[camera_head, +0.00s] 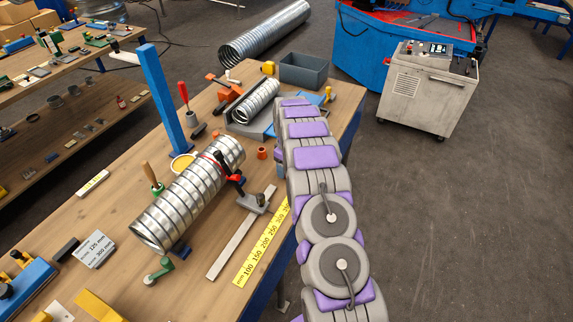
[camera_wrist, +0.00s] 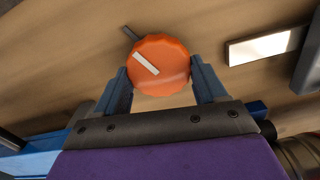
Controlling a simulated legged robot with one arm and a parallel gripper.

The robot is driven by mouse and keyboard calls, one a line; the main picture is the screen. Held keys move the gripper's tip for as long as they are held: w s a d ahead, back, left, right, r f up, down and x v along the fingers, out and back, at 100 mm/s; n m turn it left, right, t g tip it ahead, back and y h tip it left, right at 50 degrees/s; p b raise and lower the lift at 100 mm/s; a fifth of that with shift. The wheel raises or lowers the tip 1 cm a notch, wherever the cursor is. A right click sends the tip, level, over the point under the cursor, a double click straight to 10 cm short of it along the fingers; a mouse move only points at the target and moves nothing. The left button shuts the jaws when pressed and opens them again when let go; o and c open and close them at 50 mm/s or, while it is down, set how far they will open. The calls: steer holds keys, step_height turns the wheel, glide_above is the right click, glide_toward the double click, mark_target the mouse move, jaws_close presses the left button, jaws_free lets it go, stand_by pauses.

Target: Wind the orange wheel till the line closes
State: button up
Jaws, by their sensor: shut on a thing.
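The orange wheel (camera_wrist: 160,72) is a round knob with a scalloped rim and a white bar mark, in the middle of the wrist view. The bar slants from upper left to lower right. My gripper (camera_wrist: 164,84) has one blue finger on each side of the wheel and is shut on it. A dark rod (camera_wrist: 129,33) sticks out behind the wheel at upper left. In the head view my arm covers the area around my gripper, and I cannot make out the wheel there. The line cannot be told in either view.
On the wooden workbench (camera_head: 120,190) lie a large spiral duct (camera_head: 190,195), a smaller duct (camera_head: 255,100) and a yellow ruler (camera_head: 262,243). A grey bin (camera_head: 304,70) is near the far end.

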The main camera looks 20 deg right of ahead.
steer(key=m, duration=0.2)
steer(key=m+p, duration=0.1)
steer(key=shift+w+d+r+m, duration=0.1)
steer(key=shift+w+r+m, duration=0.1)
steer(key=shift+m, duration=0.2)
steer(key=m+p, duration=0.1)
steer(key=m, duration=0.3)
steer(key=shift+d+m, duration=0.1)
steer(key=shift+m, duration=0.2)
steer(key=m+p, duration=0.1)
steer(key=m, duration=0.3)
steer(key=shift+d+p, duration=0.1)
steer(key=shift+p, duration=0.3)
steer(key=shift+d+m+p, duration=0.1)
steer(key=shift+m+p, duration=0.6)
steer(key=shift+m, duration=1.5)
steer(key=o, duration=1)
steer(key=shift+s+f, duration=0.15)
steer(key=shift+o, duration=0.2)
